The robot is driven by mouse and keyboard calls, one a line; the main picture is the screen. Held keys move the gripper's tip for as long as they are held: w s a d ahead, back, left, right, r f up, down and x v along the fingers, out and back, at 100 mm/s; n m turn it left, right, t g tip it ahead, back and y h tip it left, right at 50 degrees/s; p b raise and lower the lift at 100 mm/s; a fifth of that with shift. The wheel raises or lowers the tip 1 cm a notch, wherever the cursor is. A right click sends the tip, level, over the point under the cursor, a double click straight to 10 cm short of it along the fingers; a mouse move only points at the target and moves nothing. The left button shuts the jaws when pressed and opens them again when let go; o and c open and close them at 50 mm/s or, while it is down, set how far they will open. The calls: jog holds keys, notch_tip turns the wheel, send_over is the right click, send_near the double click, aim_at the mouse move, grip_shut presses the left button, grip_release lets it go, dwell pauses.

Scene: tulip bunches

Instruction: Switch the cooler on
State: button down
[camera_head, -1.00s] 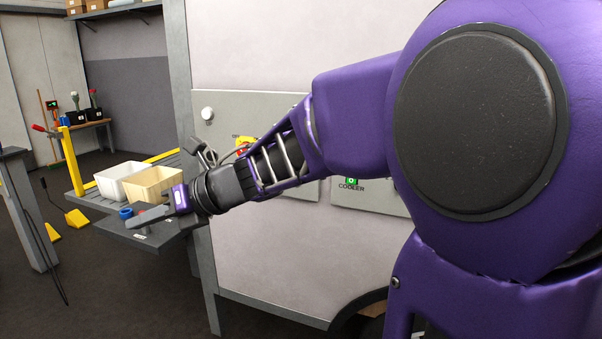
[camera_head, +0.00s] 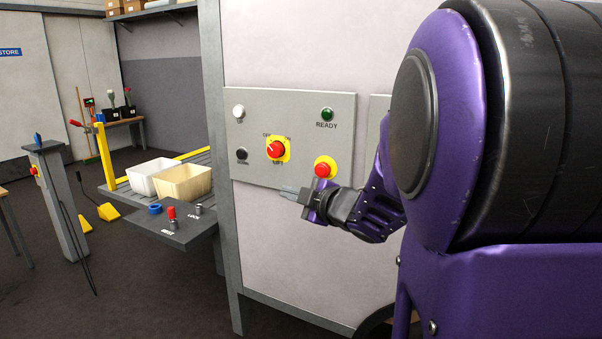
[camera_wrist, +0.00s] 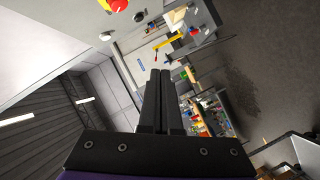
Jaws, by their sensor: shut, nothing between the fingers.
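My gripper (camera_head: 290,193) is in front of the lower edge of a grey control panel (camera_head: 255,105) on the cooler wall. Its fingers point left and are closed together with nothing between them, as the wrist view (camera_wrist: 160,75) also shows. The panel carries a red rotary switch (camera_head: 276,149) on a yellow plate, with partly legible "OFF" lettering above it. A red push button (camera_head: 322,170) on yellow is just above my gripper. A green lamp (camera_head: 327,114) is marked "READY". The green-marked "COOLER" label is hidden behind my arm now.
A white button (camera_head: 239,111) and a black button (camera_head: 242,154) sit at the panel's left. A shelf (camera_head: 185,236) with a blue ring and a red-topped piece juts out below left. A white bin (camera_head: 150,176) and a cream bin (camera_head: 186,184) stand behind it.

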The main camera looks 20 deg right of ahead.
jog(key=s+d+f+m+h, duration=0.2)
jog(key=d+m+h, duration=0.2)
jog(key=d+m, duration=0.5)
jog(key=s+d+f+m+h, duration=0.2)
jog(key=d+f+m+h, duration=0.1)
jog(key=d+m, duration=0.6)
jog(key=shift+s+d+f+h+b, duration=0.3)
jog(key=shift+d+h+b, duration=0.1)
jog(key=shift+h, duration=0.3)
jog(key=shift+r, duration=0.15)
jog(key=w+d+r+p, duration=0.3)
jog(key=w+d+p, duration=0.1)
jog(key=w+d, duration=0.1)
jog(key=shift+w+d, duration=0.2)
jog(key=shift+d, duration=0.35)
jog(key=shift+r, duration=0.15)
jog(key=shift+w+d+r, duration=0.1)
jog(key=shift+w+d, duration=0.15)
jog(key=shift+d, duration=0.05)
